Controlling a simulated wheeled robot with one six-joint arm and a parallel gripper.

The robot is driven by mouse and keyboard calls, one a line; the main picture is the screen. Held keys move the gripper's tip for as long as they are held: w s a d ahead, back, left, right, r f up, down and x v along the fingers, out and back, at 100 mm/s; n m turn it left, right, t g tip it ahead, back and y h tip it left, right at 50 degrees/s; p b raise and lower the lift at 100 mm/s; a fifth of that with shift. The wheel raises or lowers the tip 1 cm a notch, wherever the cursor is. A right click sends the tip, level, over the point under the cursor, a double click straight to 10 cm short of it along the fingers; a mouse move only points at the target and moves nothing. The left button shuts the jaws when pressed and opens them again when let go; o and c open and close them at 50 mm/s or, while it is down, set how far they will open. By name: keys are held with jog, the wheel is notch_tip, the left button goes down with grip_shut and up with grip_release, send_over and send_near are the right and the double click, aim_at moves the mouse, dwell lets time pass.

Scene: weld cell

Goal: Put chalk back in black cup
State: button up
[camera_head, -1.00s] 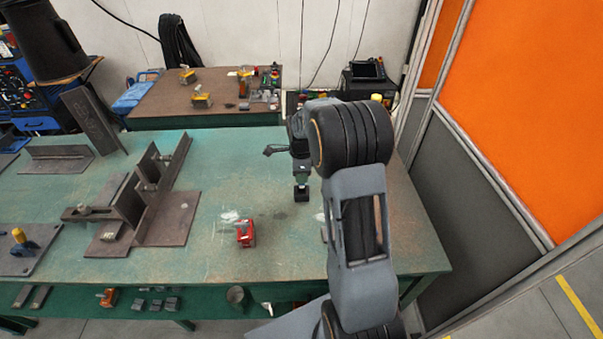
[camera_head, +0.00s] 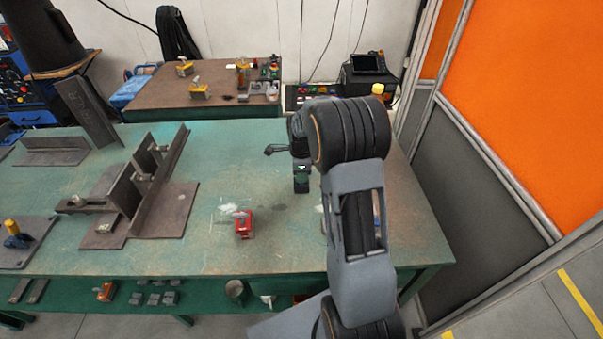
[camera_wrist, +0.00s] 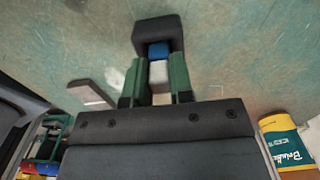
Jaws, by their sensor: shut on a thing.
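My gripper (camera_wrist: 160,85) has two green fingers closed on a pale grey-white piece (camera_wrist: 159,74), which looks like the chalk. A blue part (camera_wrist: 158,50) shows just past it, and a dark block (camera_wrist: 157,28) lies beyond the fingertips. I cannot tell whether this dark block is the black cup or part of what is held. In the head view my gripper (camera_head: 301,184) points down over the green table (camera_head: 270,250), right of the red block. Its fingertips are small and dark there, and the held piece cannot be made out.
A red block (camera_head: 244,224) stands beside white marks on the table. Steel angle fixtures (camera_head: 165,210) fill the left side. A round dark can (camera_head: 235,292) sits under the table's front edge. A yellow-and-green labelled container (camera_wrist: 285,140) shows at right in the wrist view.

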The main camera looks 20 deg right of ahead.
jog(key=shift+f, duration=0.3)
dwell(0.4)
jog(key=o, duration=0.9)
notch_tip(320, 180, up, 14)
jog(key=shift+f, duration=0.1)
dwell(0.5)
